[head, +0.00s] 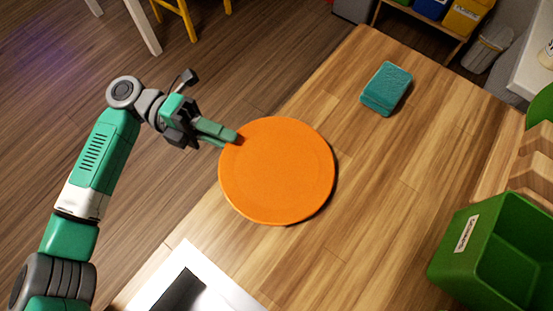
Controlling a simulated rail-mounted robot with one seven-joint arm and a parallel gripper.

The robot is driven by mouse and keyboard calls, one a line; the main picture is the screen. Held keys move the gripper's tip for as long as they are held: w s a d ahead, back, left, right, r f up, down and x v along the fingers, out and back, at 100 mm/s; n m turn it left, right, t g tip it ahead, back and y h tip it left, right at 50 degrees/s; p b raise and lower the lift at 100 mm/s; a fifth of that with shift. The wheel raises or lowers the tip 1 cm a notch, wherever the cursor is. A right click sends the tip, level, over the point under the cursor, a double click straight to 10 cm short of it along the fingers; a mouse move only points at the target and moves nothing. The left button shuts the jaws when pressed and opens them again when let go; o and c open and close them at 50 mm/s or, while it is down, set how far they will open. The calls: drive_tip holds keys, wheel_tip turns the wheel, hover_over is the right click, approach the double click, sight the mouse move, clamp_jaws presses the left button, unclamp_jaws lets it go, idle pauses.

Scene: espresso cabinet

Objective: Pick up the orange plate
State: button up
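The orange plate (277,172) is round and looks flat, at the left edge of the wooden table, with a thin dark shadow along its right and lower rim. I cannot tell whether it rests on the table or is slightly raised. My gripper (231,137) comes in from the left, with its green fingers at the plate's upper-left rim. The fingertips meet or overlap the rim in the picture. The gap between the fingers cannot be made out, so whether they grip the rim is unclear.
A teal sponge-like block (386,89) lies toward the table's far end. A green bin (455,246) stands at the lower right, near wooden pieces. A white panel with a dark inset (217,276) is at the bottom. The table (375,190) right of the plate is clear.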

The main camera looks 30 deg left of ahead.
clamp_jaws()
drive_tip(key=shift+r, duration=0.15)
drive_tip(key=s+d+r+p, duration=0.1)
drive_tip(key=s+p, duration=0.1)
drive_tip(key=s, duration=0.3)
drive_tip(key=s+d+r+p, duration=0.2)
drive_tip(key=s+p, duration=0.1)
drive_tip(key=s, duration=0.2)
drive_tip(key=s+d+r+p, duration=0.1)
drive_tip(key=s+d+p, duration=0.1)
drive_tip(key=s, duration=0.3)
drive_tip(key=shift+s+d+r, duration=0.1)
drive_tip(key=shift+d+r, duration=0.05)
drive_tip(key=shift+r, duration=0.2)
